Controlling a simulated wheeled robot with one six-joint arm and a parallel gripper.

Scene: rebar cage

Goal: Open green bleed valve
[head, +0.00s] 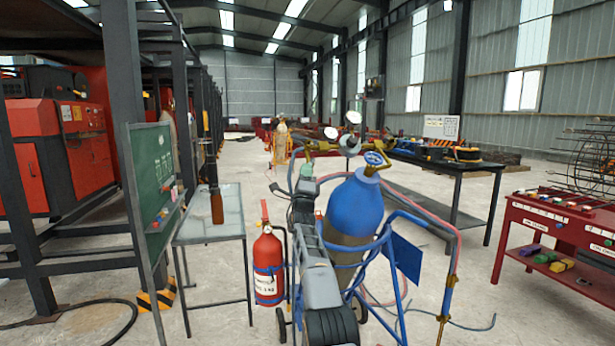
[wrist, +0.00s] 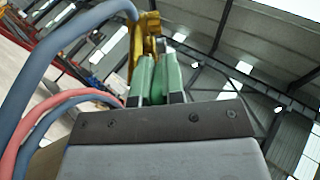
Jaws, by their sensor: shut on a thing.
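My gripper (wrist: 158,84) is at the top of a dark bolted plate in the wrist view, its fingers close together. A green piece, which I take to be the bleed valve (wrist: 158,77), sits between the fingers, directly below a yellow brass fitting (wrist: 147,38). In the head view my gripper (head: 306,170) is raised in front of the gas cart, beside the brass fittings left of the gauges. The valve is too small and hidden there to make out. How far it is turned cannot be told.
The blue cylinder (head: 354,208) with its blue handwheel (head: 374,159) stands right of my arm. A red hose (head: 440,220) loops around the cart. A red extinguisher (head: 268,266) and a small table (head: 212,225) are at left. Hoses (wrist: 50,75) pass close in the wrist view.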

